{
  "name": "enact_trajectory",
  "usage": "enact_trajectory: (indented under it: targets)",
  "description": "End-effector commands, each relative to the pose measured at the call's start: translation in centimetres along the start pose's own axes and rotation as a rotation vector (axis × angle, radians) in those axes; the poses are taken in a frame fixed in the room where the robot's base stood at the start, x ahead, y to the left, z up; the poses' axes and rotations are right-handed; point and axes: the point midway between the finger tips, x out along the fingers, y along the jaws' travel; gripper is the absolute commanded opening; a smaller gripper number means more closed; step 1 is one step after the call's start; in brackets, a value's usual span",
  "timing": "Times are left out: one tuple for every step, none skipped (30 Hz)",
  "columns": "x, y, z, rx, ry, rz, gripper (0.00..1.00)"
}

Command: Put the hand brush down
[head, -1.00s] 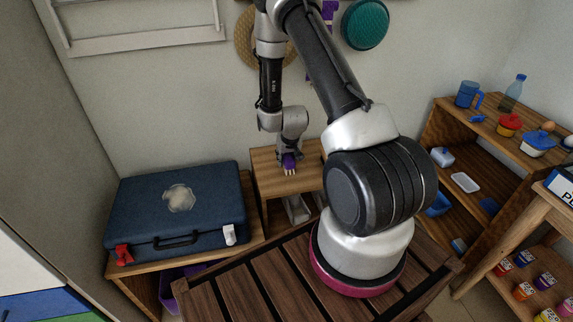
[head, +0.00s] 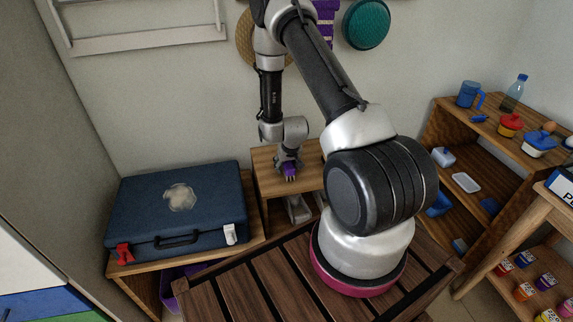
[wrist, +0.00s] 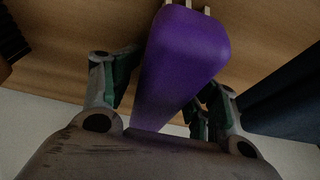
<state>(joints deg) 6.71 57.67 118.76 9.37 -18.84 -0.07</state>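The purple hand brush (head: 291,171) is at the top of the small wooden stand against the back wall, with its pale bristles towards me. In the wrist view the brush (wrist: 182,60) runs between my fingers, bristles at the top edge. My gripper (head: 288,164) points down over it. In the wrist view my gripper (wrist: 158,98) has a finger on each side of the brush, with a narrow gap showing at the left finger, so it looks open around it. Contact at the right finger and under the brush is hard to see.
The wooden stand (head: 268,181) has free top on both sides. A blue case (head: 150,210) lies on the lower bench at its left. My arm covers its right part. A shelf (head: 448,115) with pots and a bottle stands at the right.

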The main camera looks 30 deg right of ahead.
Motion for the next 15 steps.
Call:
enact_trajectory:
  targets:
    - [0.0,0.0,0.1,0.000,-0.001,0.000,0.56]
    - [0.0,0.0,0.1,0.000,-0.001,0.000,0.56]
    - [0.0,0.0,0.0,0.000,-0.001,0.000,0.56]
    - [-0.1,0.0,0.0,0.001,-0.001,0.000,0.56]
    - [-0.1,0.0,0.0,0.001,0.000,0.000,0.56]
    - [-0.3,0.0,-0.2,0.001,0.001,0.000,0.56]
    - [-0.6,0.0,-0.3,0.001,0.002,0.000,0.56]
    - [-0.9,0.0,-0.4,0.001,0.003,0.000,0.56]
    - [-1.5,0.0,-0.4,0.001,0.002,0.000,0.56]
    - [-2.0,0.0,-0.4,0.001,0.003,0.000,0.56]
    - [-2.6,0.0,-0.4,0.001,0.004,0.000,0.56]
    - [-3.5,0.0,-0.4,0.001,0.003,0.000,0.56]
    - [-4.2,0.0,-0.4,0.001,0.004,-0.001,0.56]
    - [-5.0,0.0,-0.4,0.000,0.004,-0.001,0.56]
    - [-5.9,0.0,-0.5,0.001,0.005,-0.001,0.56]
